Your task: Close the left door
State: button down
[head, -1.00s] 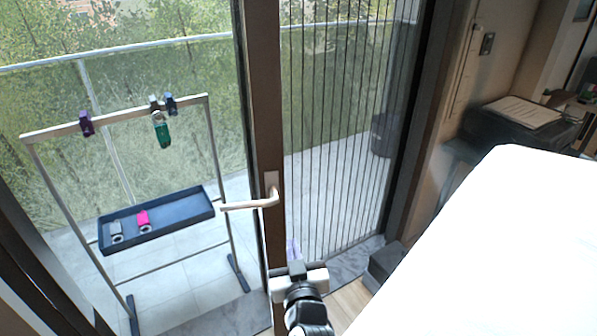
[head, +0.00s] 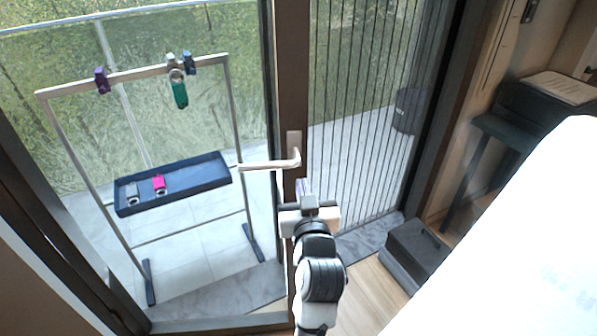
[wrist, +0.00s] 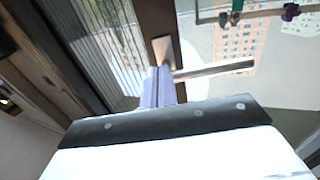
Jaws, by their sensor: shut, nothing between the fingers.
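The left door (head: 291,80) has a dark brown stile and a large glass pane, with a pale lever handle (head: 270,164) pointing left from its plate. I cannot tell how far the door stands from its frame. My gripper (head: 304,187) is shut and empty, in front of the stile just below the handle plate. In the wrist view, the purple-grey fingers (wrist: 158,84) point toward the stile (wrist: 157,20), beside the base of the handle (wrist: 215,69). I cannot tell whether they touch the door.
A metal rack (head: 133,74) with clips and a dark blue tray (head: 205,172) shows through the glass at left. A ribbed screen (head: 362,110) is right of the stile. A dark box (head: 415,252) sits on the floor at right, near a dark side table (head: 497,127).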

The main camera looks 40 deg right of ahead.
jog(key=p+x, duration=0.1)
jog(key=x, duration=0.2)
jog(key=p+x, duration=0.1)
jog(key=x, duration=0.2)
jog(key=shift+w+d+r, duration=0.1)
jog(key=shift+w+r, duration=0.05)
jog(key=shift+r, duration=0.1)
jog(key=shift+w+d+f+p, duration=0.15)
jog(key=shift+w+d+p, duration=0.25)
jog(key=shift+w, duration=0.2)
